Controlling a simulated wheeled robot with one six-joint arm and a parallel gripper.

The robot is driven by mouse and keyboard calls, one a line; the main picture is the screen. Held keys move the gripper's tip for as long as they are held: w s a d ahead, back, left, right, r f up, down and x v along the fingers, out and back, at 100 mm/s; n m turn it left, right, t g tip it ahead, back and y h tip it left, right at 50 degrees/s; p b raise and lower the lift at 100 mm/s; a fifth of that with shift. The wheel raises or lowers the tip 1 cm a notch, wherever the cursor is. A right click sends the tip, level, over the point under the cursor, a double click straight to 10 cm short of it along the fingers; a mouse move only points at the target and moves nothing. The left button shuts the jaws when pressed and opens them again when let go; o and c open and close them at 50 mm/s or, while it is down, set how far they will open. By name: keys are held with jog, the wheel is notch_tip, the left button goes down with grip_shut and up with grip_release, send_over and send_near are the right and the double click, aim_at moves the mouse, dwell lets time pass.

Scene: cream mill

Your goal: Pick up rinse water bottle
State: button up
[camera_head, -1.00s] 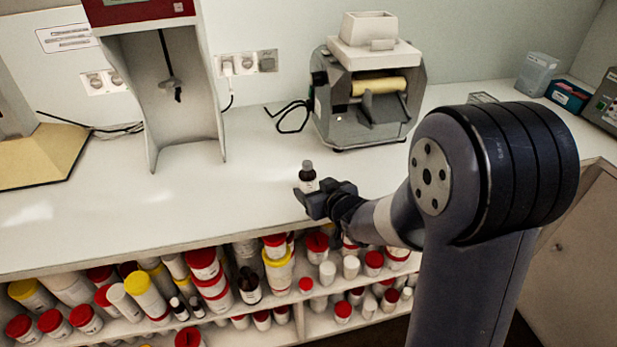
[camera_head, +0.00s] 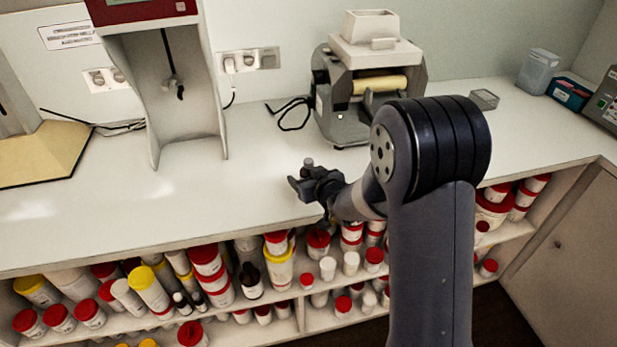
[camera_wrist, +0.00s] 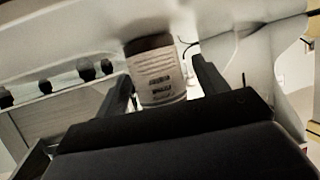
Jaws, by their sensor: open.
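The rinse water bottle is small, with a white printed label and a dark upper part. In the wrist view the bottle (camera_wrist: 158,78) stands between the two fingers of my gripper (camera_wrist: 162,72), with visible gaps on both sides.
A mill machine (camera_head: 365,85) with a hopper stands behind the bottle, with a black cable (camera_head: 290,115) beside it. A tall red-topped device (camera_head: 160,70) stands to the left. Shelves of red-, yellow- and white-capped jars lie below the counter. The counter left of my gripper is clear.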

jog(key=shift+c, duration=0.2)
jog(key=c, duration=1)
jog(key=shift+c, duration=0.2)
jog(key=shift+r, duration=0.15)
